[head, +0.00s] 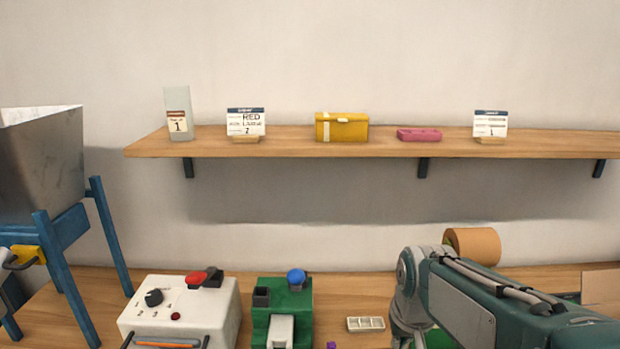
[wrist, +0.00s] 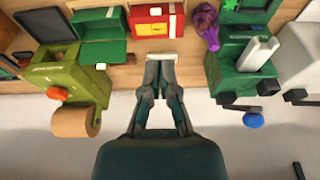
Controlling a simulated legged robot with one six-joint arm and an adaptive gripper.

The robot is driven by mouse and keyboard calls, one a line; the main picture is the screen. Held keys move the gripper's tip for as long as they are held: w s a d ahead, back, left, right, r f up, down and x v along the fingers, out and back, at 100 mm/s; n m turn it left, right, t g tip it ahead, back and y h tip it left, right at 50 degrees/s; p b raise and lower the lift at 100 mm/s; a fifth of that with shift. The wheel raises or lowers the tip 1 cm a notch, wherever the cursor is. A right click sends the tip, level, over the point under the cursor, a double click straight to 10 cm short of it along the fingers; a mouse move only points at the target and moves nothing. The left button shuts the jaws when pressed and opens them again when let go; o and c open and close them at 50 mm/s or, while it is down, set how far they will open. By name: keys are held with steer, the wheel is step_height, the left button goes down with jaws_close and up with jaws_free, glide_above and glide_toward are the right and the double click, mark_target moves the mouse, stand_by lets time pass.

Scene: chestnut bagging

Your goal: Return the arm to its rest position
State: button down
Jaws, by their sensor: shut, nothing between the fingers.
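My gripper (wrist: 160,62) shows in the wrist view with its two fingers brought together at the tips and nothing held. In that picture its tips lie over the bench edge, just below a red and yellow box (wrist: 153,28); I cannot tell how high above the bench they are. In the head view my arm reaches in at the lower right, and the gripper itself is hidden there.
A green machine with a blue knob (head: 283,310) and a white control box (head: 180,310) stand on the bench (head: 345,285). A brown roll (head: 478,246) is behind my arm. A wall shelf (head: 380,147) runs above. A metal hopper (head: 40,165) stands left. A purple bag (wrist: 207,27) lies on the bench.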

steer(key=s+r+t, duration=0.3)
steer(key=s, duration=1)
steer(key=shift+s+r, duration=0.25)
stand_by(1.1)
